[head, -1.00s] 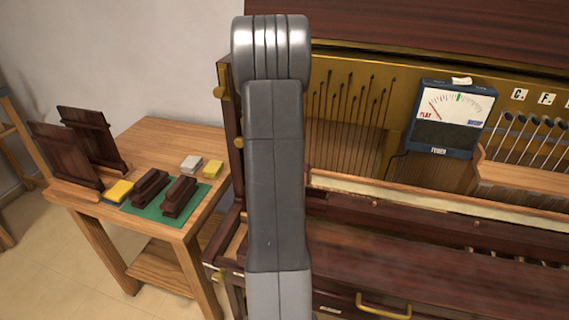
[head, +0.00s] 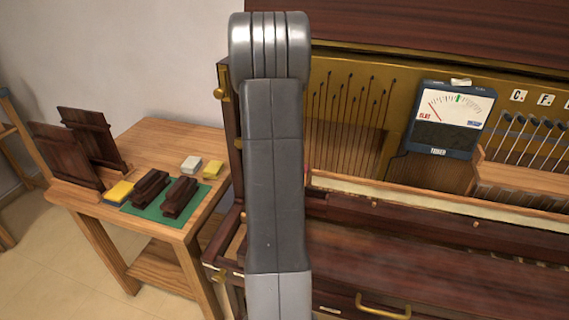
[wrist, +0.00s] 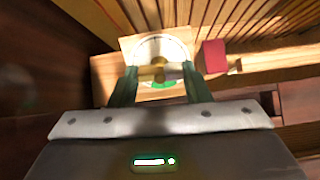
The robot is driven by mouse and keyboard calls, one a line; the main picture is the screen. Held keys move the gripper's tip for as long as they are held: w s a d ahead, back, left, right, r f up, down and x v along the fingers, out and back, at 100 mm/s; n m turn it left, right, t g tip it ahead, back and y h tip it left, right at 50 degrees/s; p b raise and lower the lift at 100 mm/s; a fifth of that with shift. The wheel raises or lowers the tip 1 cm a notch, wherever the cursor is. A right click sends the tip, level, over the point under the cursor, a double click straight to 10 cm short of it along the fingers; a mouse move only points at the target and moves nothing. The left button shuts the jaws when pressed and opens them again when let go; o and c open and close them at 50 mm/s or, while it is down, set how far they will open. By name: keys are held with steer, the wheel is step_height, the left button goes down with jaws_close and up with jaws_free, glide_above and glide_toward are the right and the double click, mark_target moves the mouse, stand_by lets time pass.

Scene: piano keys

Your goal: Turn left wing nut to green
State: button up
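A brass wing nut (wrist: 158,73) shows in the wrist view, its wings lying roughly level across the picture. Behind it is a round pale dial (wrist: 176,50) with a green patch at its lower edge. My gripper (wrist: 159,76) has its two dark green fingers on either side of the wing nut. The fingers stand apart. The picture is too small to tell whether they touch the wing ends. In the head view my arm hides the gripper, the wing nut and the dial.
A red block (wrist: 212,56) sits close right of the dial, near wooden slats. A tuning meter (head: 449,117) stands on the piano at right in the head view. A side table (head: 165,138) at left holds yellow blocks and dark wooden pieces.

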steer(key=shift+c, duration=0.7)
steer(key=shift+f+m+b, duration=0.15)
steer(key=shift+m+b, duration=0.5)
steer(key=shift+m, duration=1.25)
steer(key=shift+b, duration=0.3)
steer(key=shift+m+b, duration=0.65)
steer(key=shift+m, duration=1.25)
